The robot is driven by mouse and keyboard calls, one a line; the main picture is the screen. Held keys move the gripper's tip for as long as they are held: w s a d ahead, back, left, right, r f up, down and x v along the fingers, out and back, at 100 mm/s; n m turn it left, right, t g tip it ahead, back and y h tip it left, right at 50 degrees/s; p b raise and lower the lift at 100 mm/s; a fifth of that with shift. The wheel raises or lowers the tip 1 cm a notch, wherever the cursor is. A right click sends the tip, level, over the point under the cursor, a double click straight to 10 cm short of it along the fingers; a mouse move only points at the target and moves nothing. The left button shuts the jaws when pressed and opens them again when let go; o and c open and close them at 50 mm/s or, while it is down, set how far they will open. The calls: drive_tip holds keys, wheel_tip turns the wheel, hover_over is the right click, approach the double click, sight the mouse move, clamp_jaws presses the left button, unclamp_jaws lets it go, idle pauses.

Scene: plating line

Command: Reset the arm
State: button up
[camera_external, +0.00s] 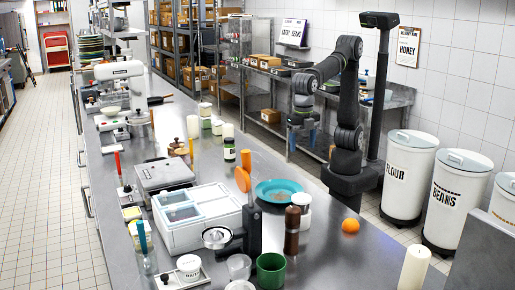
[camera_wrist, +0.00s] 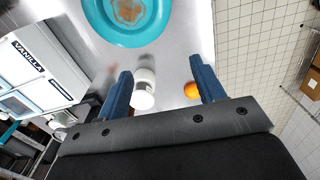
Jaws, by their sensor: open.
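My gripper (camera_external: 303,122) is raised above the steel counter (camera_external: 330,254), with its blue fingers pointing down. In the wrist view the two blue fingers of my gripper (camera_wrist: 162,88) are spread apart, with nothing held between them. A teal plate (camera_external: 278,191) with a brown patch in it lies on the counter below; it also shows at the top of the wrist view (camera_wrist: 97,22). A white-lidded jar (camera_external: 301,207) stands beside the plate. The jar (camera_wrist: 144,92) appears between the fingers in the wrist view, well below them.
An orange (camera_external: 350,226), a brown pepper mill (camera_external: 292,232), a green cup (camera_external: 270,270) and a white candle (camera_external: 414,268) stand on the counter. A white container box (camera_external: 196,232) is at left. White bins (camera_external: 407,178) stand right on the floor. The air around my gripper looks clear.

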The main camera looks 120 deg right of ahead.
drive_tip(key=s+a+f, duration=0.4)
drive_tip(key=a+f, duration=0.2)
drive_tip(key=shift+s+a, duration=0.15)
drive_tip(key=shift+a, duration=0.1)
idle(0.4)
drive_tip(key=w+d+r, duration=0.1)
drive_tip(key=d+r, duration=0.4)
drive_tip(key=d, duration=0.3)
drive_tip(key=w+a+r, duration=0.2)
drive_tip(key=w+a, duration=0.2)
drive_tip(key=w, duration=0.3)
drive_tip(key=shift+w, duration=0.3)
drive_tip(key=shift+s+d+f, duration=0.1)
